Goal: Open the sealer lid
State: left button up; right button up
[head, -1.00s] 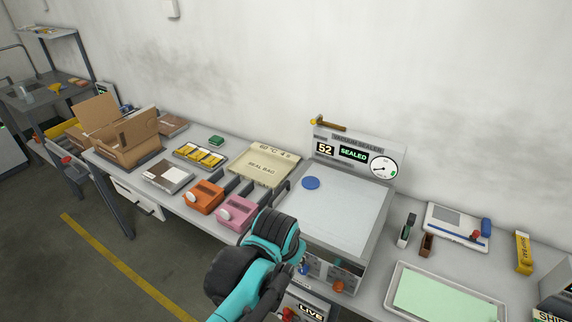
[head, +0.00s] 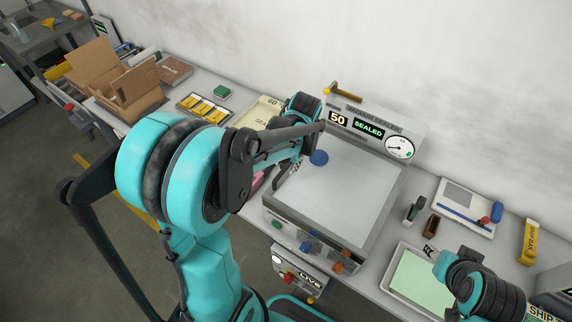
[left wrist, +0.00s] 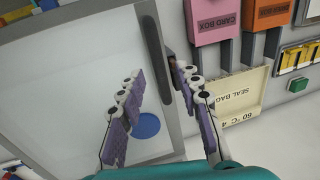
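The vacuum sealer (head: 335,200) stands on the bench with its pale, clear lid (head: 345,190) down. Its display (head: 369,130) reads SEALED beside the number 50. A blue disc (head: 319,157) shows at the lid's left side. My left gripper (head: 284,176) is at the lid's left edge, partly hidden by my arm. In the left wrist view, its purple-padded fingers (left wrist: 160,105) are spread, one over the lid and one outside its frame. The dark handle (left wrist: 181,80) on the frame lies between them, not visibly clamped. My right gripper (head: 431,251) is over the green-lined tray; its opening is unclear.
The pale green tray (head: 397,284) lies right of the sealer. A hammer (head: 344,90) lies on the sealer's top. Orange and pink boxes (left wrist: 209,18) and the seal bag board (left wrist: 242,96) crowd the lid's left side. An open carton (head: 125,82) stands further left.

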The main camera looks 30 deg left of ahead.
pick_arm(q)
jog(key=shift+a+f, duration=0.15)
jog(key=shift+f, duration=0.7)
grip_shut()
